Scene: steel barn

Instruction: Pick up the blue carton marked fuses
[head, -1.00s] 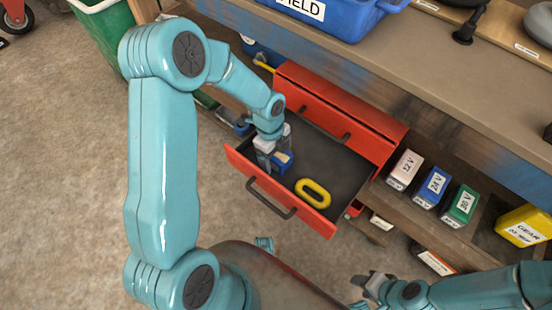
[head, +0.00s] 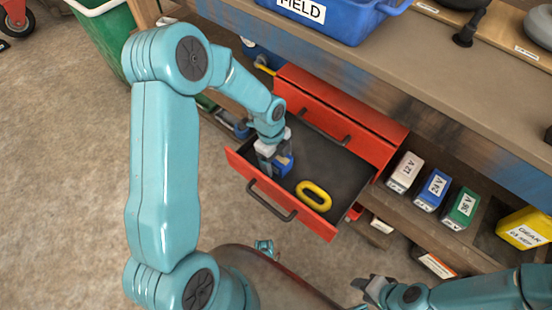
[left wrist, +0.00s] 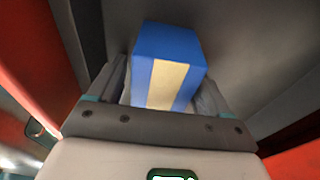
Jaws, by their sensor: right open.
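A small blue carton (head: 285,166) with a tan stripe sits in the open red drawer (head: 238,163), near its left end. No wording can be read on it. My left gripper (head: 274,160) reaches down into the drawer at the carton. In the left wrist view the carton (left wrist: 168,65) stands between the two fingers of my left gripper (left wrist: 165,95), close to both; whether they press on it I cannot tell. My right gripper (head: 368,288) is open and empty at the lower edge of the head view, away from the drawer.
A yellow ring (head: 314,194) lies in the drawer right of the carton. The red cabinet (head: 335,110) and bench top (head: 440,70) stand close behind. White, blue and green labelled boxes (head: 432,188) line a lower shelf at right. Open floor lies left.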

